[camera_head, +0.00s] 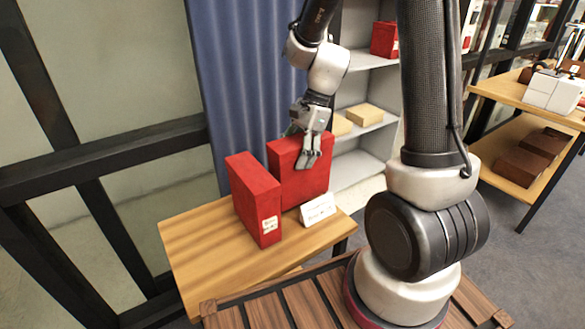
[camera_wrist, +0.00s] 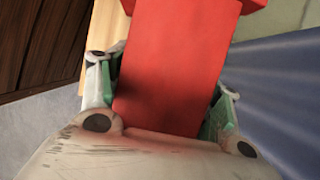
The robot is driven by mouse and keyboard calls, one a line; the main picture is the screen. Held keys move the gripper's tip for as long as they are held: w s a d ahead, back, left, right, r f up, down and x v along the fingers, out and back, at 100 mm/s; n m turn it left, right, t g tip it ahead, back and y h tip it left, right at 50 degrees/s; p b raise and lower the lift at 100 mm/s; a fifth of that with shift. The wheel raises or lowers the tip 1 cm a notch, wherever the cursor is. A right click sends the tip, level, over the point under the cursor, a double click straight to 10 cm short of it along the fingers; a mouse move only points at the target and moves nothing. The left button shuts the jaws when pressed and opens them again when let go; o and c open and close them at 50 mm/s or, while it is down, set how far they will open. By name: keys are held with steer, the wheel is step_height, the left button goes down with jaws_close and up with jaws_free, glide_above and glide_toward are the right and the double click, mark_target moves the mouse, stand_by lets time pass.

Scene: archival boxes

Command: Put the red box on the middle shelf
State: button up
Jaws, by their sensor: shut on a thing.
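Two upright red boxes are at the small wooden table (camera_head: 215,270) in the head view. The nearer red box (camera_head: 255,200) stands on the tabletop with a white label facing me. My gripper (camera_head: 312,148) comes from above and is shut on the second red box (camera_head: 290,182), just behind and to the right. In the wrist view this held box (camera_wrist: 175,70) fills the space between the two fingers of my gripper (camera_wrist: 163,100). Whether its base touches the table is unclear. The grey shelf unit (camera_head: 362,170) stands behind; my arm hides part of it.
A white card (camera_head: 318,209) stands at the table's right edge, before the held box. Tan boxes (camera_head: 364,115) sit on the middle shelf and a red box (camera_head: 383,39) on the shelf above. A blue curtain (camera_head: 235,80) hangs behind the table. A wooden rack (camera_head: 515,95) is at right.

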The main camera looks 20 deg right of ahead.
steer(key=shift+f, duration=1.8)
steer(key=o, duration=1.8)
steer(key=shift+o, duration=0.2)
